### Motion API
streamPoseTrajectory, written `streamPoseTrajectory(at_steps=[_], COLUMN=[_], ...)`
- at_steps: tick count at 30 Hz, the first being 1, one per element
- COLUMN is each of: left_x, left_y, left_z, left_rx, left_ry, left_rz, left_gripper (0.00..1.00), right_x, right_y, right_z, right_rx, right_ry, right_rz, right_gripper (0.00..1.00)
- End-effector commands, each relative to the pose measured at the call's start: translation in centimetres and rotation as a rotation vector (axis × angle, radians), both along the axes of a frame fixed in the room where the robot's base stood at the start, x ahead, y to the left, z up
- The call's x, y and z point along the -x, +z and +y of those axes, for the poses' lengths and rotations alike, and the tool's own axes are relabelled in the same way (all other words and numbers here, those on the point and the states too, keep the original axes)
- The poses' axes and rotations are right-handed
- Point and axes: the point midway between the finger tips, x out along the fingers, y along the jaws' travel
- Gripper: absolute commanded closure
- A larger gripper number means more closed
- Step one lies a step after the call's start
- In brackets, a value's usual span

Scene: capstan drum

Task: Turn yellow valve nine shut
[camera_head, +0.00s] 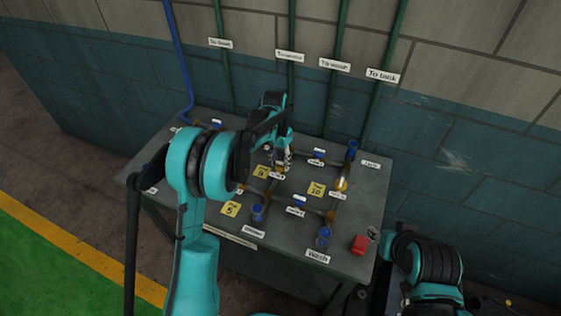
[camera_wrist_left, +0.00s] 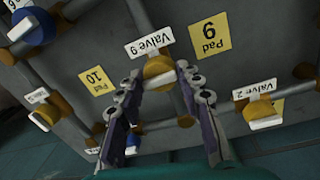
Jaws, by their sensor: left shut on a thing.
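Valve 9 is a yellow-brass valve (camera_wrist_left: 158,72) on the grey bench, beside its white "Valve 9" label (camera_wrist_left: 148,39), which is upside down in the left wrist view. My left gripper (camera_wrist_left: 157,82) is shut on it, with one finger on each side of the yellow body. In the head view my left gripper (camera_head: 284,157) reaches down over the pipes and mostly hides the valve.
Green pipes rise up the wall behind.

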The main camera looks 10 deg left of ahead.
Motion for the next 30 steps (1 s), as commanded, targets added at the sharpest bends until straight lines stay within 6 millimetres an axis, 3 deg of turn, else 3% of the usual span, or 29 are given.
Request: streamPoseTrajectory(at_steps=[16,17,18,30], left_x=[-0.04,-0.04,-0.05,-0.05], left_y=[0.00,0.00,0.00,0.58], left_z=[0.12,0.12,0.12,0.08], left_rx=[-0.002,-0.002,-0.002,-0.001], left_ry=[-0.022,-0.022,-0.022,-0.021], left_rz=[0.000,0.000,-0.001,-0.001], left_gripper=[0.93,0.56,0.46,0.44], right_x=[0.00,0.00,0.00,0.00], right_y=[0.00,0.00,0.00,0.00], right_z=[0.00,0.00,0.00,0.00], right_rx=[0.000,0.000,0.000,0.000], right_ry=[0.000,0.000,0.000,0.000], right_rz=[0.000,0.000,0.000,0.000], right_gripper=[0.60,0.60,0.60,0.60])
